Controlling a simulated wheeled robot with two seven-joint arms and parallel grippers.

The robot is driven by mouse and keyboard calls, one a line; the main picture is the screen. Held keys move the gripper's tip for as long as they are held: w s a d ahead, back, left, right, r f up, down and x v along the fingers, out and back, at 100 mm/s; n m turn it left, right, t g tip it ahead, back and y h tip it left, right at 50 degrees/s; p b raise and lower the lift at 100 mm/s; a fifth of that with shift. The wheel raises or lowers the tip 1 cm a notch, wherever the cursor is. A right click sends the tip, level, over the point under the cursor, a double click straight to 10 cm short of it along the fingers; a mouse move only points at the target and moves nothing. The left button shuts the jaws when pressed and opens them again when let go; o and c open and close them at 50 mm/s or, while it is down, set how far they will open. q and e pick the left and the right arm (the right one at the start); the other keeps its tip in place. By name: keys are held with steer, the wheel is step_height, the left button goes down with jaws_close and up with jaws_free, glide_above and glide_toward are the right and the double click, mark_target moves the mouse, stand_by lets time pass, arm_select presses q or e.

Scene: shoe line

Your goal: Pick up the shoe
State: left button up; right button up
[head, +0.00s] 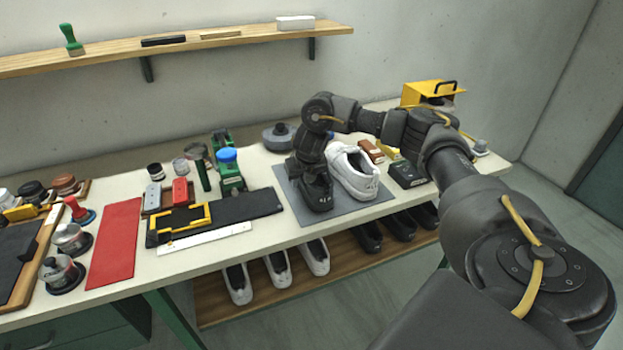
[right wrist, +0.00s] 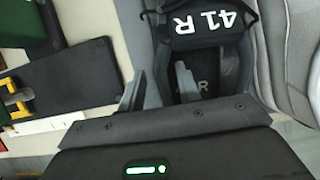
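In the right wrist view the black shoe (right wrist: 211,52) shows "41 R" in white. A white shoe (head: 352,174) stands close on its right, and its edge also shows in the right wrist view (right wrist: 288,48). My right gripper (right wrist: 160,88) is low over the black shoe with its fingers apart. One finger is inside the opening and the other outside its left wall; firm contact is not visible. My left gripper is out of view.
A dark box (head: 408,175) stands right. More shoes (head: 278,268) rest on the lower shelf.

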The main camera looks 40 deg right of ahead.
steer(key=shift+r, duration=0.1)
steer(key=shift+c, duration=0.2)
jaws_close()
